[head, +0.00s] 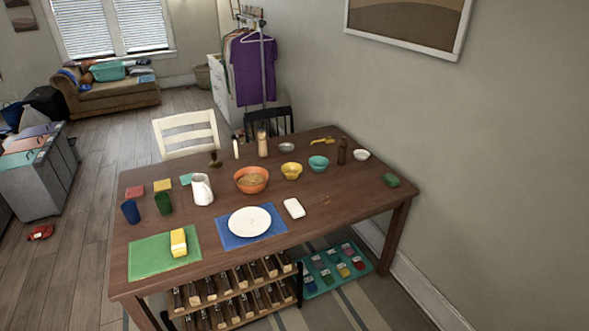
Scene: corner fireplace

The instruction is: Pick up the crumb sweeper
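No thing in the head view can be surely told as the crumb sweeper at this size. A small white rounded block (294,208) lies on the dark wooden table (330,180), right of the blue placemat. A small yellow item with a handle-like shape (322,141) lies near the table's back edge. A small green block (390,180) lies near the right end. Small specks like crumbs (325,199) lie right of the white block. Neither of my grippers is in view.
A white plate (250,221) lies on the blue placemat. A yellow-and-white item (178,242) stands on the green placemat (150,257). A white pitcher (202,189), orange bowl (251,180) and several bowls and bottles stand behind. A bottle rack (235,300) is underneath. The table's right part is mostly clear.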

